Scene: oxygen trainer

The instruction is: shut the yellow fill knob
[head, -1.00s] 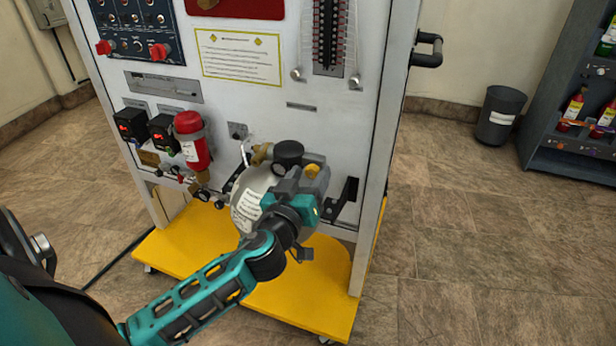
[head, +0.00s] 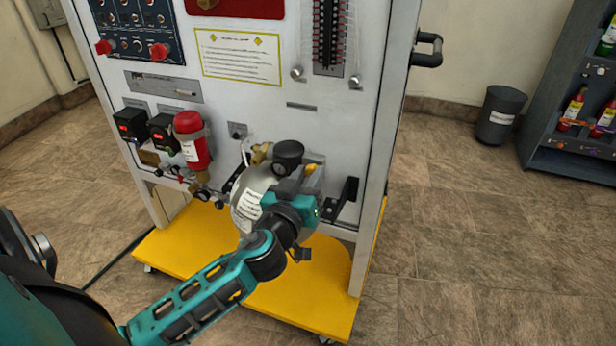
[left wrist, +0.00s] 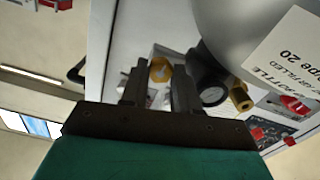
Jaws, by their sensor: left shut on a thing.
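The yellow fill knob (head: 312,168) is at the right of the silver bottle's top on the trainer's white front panel. In the head view my left gripper (head: 304,181) covers part of it. In the left wrist view the yellow knob (left wrist: 160,70) sits between the two dark fingertips (left wrist: 159,82), and the gripper is shut on it. The exact finger contact is hard to see. The silver bottle (head: 256,180) with a white label lies just left of the gripper. My right gripper is not in view.
A black round gauge (head: 289,151) and a brass fitting (head: 260,153) sit close to the gripper. A red cylinder (head: 190,140) is mounted further left. A black bracket (head: 348,190) juts out at the right. The yellow base (head: 300,300) sticks out below; floor at right is clear.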

